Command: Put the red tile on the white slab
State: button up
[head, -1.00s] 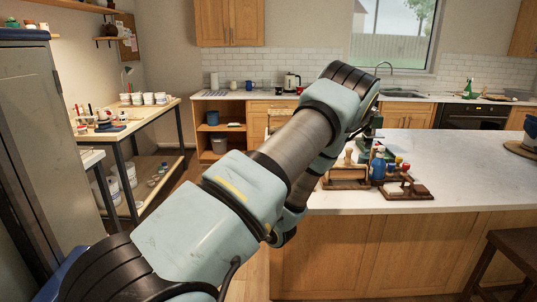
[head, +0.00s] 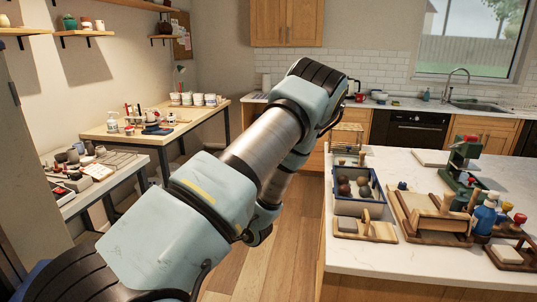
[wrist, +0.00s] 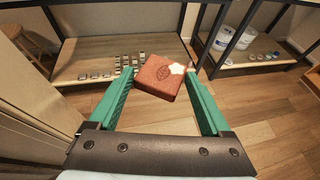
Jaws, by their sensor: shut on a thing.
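The red tile (wrist: 158,80) shows in the wrist view, red-brown with a leaf mark and a pale star-like patch at one corner. My gripper (wrist: 161,76) is shut on it, with the tile between the green fingertips and clear of any surface. In the head view my arm hides the gripper and the tile. I cannot tell for sure which thing is the white slab. A pale flat board (head: 432,158) lies at the back of the island counter, and a whitish block (head: 98,171) lies on the near left table.
The island counter (head: 380,257) at right holds a blue tray (head: 375,208) of balls, a wooden press (head: 430,215), a green press (head: 463,160) and bottles. A left table (head: 125,159) holds small tools. Wooden floor (head: 235,258) is open between them.

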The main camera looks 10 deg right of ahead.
aim_at(431, 153)
jog(key=i+z, duration=0.2)
jog(key=i, duration=0.35)
jog(key=i+j+z, duration=0.2)
jog(key=i, duration=0.35)
jog(key=i+z, duration=0.3)
jog(key=i, duration=3.15)
jog(key=i+z, duration=0.2)
jog(key=i, duration=0.35)
jog(key=i+j+z, duration=0.25)
jog(key=i, duration=0.3)
jog(key=i+j+z, duration=0.2)
jog(key=i, duration=0.3)
jog(key=i+l+z, duration=0.15)
jog(key=z, duration=0.25)
jog(key=i+z, duration=0.4)
jog(key=i+l+z, duration=0.1)
jog(key=z, duration=0.3)
jog(key=i+j+z, duration=0.1)
jog(key=i+z, duration=0.15)
jog(key=z, duration=0.15)
jog(key=i+l+z, duration=0.15)
jog(key=i+z, duration=0.25)
jog(key=i, duration=0.6)
jog(key=i+z, duration=0.2)
jog(key=z, duration=0.15)
jog(key=i+j+z, duration=0.15)
jog(key=z, duration=0.2)
jog(key=i+j+z, duration=0.15)
jog(key=z, duration=0.8)
